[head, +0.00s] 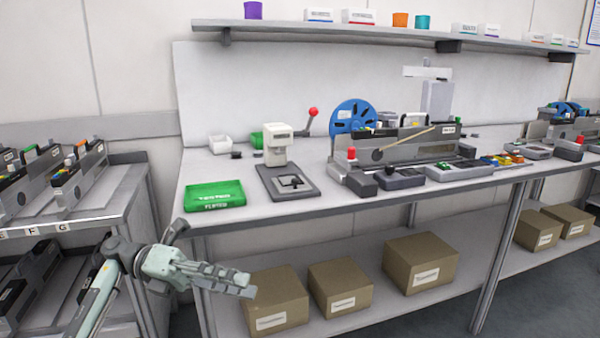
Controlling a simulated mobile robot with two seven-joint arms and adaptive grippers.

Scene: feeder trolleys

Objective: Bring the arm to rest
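My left arm comes in at the lower left, and its gripper (248,284) is low in front of the workbench, below the level of the bench top. The fingers point to the right and overlap the view of a cardboard box on the lower shelf. The fingers are seen nearly edge-on, so I cannot tell whether they are apart or together. I see nothing held in them. My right gripper is not in view.
The workbench (330,205) carries a green tray (214,195), a white press device (277,150), a blue reel (353,118) and feeders. Cardboard boxes (421,265) stand on its lower shelf. A feeder trolley (108,200) stands left, close to my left arm.

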